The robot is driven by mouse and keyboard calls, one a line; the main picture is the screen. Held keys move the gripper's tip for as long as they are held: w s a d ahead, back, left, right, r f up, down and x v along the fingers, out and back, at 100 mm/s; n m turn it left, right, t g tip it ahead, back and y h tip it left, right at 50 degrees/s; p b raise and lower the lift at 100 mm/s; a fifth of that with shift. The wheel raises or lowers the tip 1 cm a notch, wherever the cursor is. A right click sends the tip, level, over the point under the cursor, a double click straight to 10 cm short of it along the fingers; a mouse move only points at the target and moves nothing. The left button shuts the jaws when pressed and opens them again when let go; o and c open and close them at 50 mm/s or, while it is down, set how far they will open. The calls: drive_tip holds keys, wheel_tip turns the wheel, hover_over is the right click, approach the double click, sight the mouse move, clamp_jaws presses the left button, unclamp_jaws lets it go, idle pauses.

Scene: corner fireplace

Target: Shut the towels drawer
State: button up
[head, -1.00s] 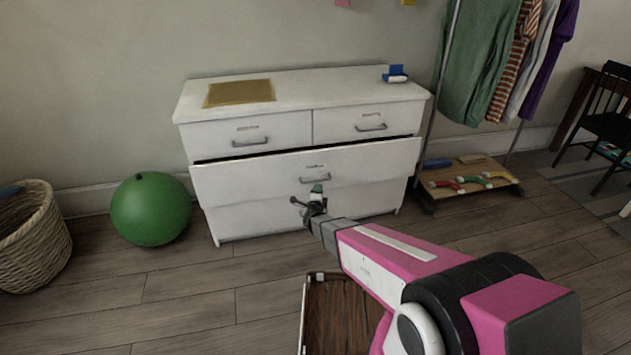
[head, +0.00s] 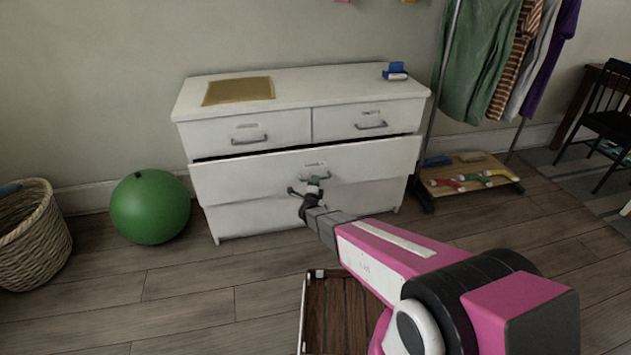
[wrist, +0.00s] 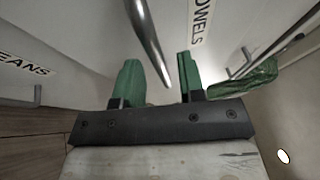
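The towels drawer (head: 240,182) is the wide middle drawer of a white dresser. It stands partly out, with a dark gap along its top edge. Its grey bar handle shows in the wrist view (wrist: 147,42), beside a label (wrist: 201,18) reading "OWELS", cut off by the frame. My gripper (head: 312,185) is just in front of the drawer at its handle. In the wrist view its green fingers (wrist: 160,76) are apart, with the bar appearing between them. I cannot tell whether they touch it.
The jeans drawer (wrist: 55,45) is below. A green ball (head: 150,207) and wicker basket (head: 32,240) stand left. A clothes rack (head: 440,90) and low wooden board (head: 470,172) stand right. Floor before the dresser's left is clear.

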drive_tip(key=shift+x, duration=0.95)
clamp_jaws()
drive_tip(key=shift+w+a, duration=0.2)
drive_tip(key=shift+w, duration=0.5)
drive_tip(key=shift+w+a, duration=0.2)
drive_tip(key=shift+w, duration=0.5)
drive_tip(key=shift+w+a, duration=0.2)
drive_tip(key=shift+w, duration=0.5)
unclamp_jaws()
drive_tip(key=shift+s, duration=0.1)
